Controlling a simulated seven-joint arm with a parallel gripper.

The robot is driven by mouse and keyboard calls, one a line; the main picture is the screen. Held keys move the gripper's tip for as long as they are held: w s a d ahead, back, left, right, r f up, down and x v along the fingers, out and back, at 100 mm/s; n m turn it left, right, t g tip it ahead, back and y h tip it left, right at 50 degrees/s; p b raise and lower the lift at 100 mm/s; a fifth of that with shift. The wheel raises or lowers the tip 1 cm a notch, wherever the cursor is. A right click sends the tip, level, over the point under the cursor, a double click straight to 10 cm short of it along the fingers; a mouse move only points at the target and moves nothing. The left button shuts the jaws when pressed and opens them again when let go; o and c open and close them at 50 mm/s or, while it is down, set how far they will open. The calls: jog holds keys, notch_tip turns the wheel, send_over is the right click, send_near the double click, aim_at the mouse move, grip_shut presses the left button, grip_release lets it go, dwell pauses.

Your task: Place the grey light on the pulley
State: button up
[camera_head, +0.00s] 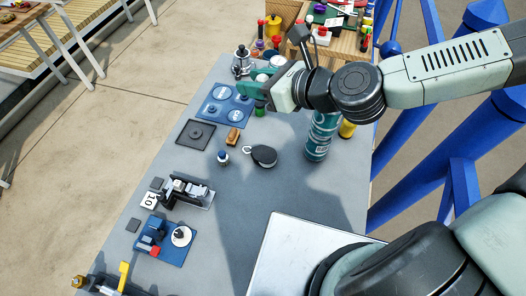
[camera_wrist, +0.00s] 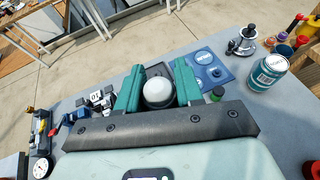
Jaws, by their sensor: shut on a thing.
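The grey light (camera_wrist: 158,93), with a pale domed top and a darker grey body, is between the two green fingers of my gripper (camera_wrist: 159,84) in the wrist view. My gripper (camera_head: 263,78) is shut on it. In the head view the light's pale top (camera_head: 262,78) shows between the fingers, held over the far part of the table. A black rounded block with a metal ring, which looks like the pulley (camera_head: 264,156), lies on the grey table, nearer than the gripper and apart from it. I cannot make it out in the wrist view.
A teal can (camera_head: 320,138) stands right of the black block. A blue panel (camera_head: 224,104), a black square plate (camera_head: 195,133), an orange-brown block (camera_head: 233,136) and a small blue-white item (camera_head: 223,157) lie left. A chrome winch (camera_head: 241,62) stands beyond. Bare table (camera_head: 245,195) lies in front.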

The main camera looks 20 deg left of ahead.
aim_at(260, 151)
notch_tip(260, 151, down, 21)
jog(key=shift+w, duration=0.1)
dwell(0.5)
jog(key=shift+f, duration=0.2)
jog(key=o, duration=1)
jog(key=shift+o, duration=0.2)
jog(key=shift+r, duration=0.15)
jog(key=shift+d+r, duration=0.15)
jog(key=shift+d, duration=0.2)
jog(key=v, duration=1.1)
jog(key=shift+r, duration=0.15)
jog(key=shift+d, duration=0.1)
